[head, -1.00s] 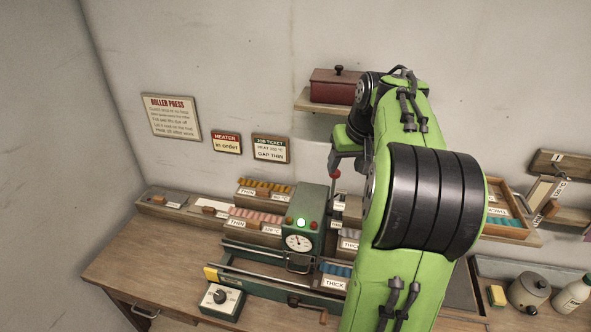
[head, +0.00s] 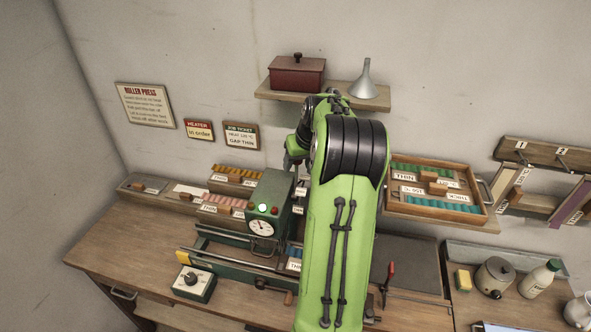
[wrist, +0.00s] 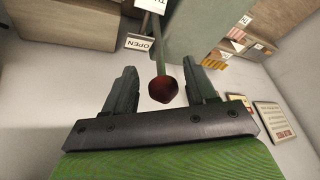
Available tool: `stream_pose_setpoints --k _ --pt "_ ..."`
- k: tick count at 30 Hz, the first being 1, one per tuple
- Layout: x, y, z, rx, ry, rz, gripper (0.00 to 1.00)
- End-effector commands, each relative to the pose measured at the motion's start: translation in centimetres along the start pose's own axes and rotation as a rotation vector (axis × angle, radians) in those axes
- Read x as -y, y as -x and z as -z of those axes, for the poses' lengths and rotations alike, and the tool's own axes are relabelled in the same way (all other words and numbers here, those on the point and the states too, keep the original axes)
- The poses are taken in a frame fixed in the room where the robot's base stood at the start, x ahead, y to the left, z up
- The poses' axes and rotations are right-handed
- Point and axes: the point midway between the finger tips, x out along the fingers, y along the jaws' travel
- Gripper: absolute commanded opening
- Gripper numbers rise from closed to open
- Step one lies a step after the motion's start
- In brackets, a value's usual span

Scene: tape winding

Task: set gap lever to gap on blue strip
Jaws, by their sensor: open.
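The gap lever's red ball knob (wrist: 163,89) sits between the two fingers of my gripper (wrist: 160,76) in the wrist view. The fingers are open, with space visible on both sides of the knob. The lever's thin rod runs up from the knob past an OPEN label (wrist: 138,42) and another label that is cut off. In the head view my arm hides the lever and most of the gripper. The job ticket (head: 241,136) reads GAP THIN.
Trays of coloured strips (head: 237,173) stand left of the press. A wooden tray (head: 386,211) with teal strips is at right. A shelf (head: 280,92) holds a red box and a funnel.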

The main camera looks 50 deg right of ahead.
Motion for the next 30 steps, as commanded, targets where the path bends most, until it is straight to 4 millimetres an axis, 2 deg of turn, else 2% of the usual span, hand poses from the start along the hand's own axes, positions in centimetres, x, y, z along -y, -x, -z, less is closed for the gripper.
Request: stream_pose_setpoints --k 3,6,15,26,30 --pt "0.1 -2.2 0.0 0.002 0.001 0.002 0.56" --pt "0.1 -3.3 0.0 0.001 0.001 0.001 0.56" --pt "0.0 -3.7 0.1 -0.001 0.001 0.000 0.56" --pt "0.1 -3.7 0.1 -0.001 0.001 0.000 0.01" --pt "0.1 -3.7 0.1 -0.001 0.001 0.000 0.00"
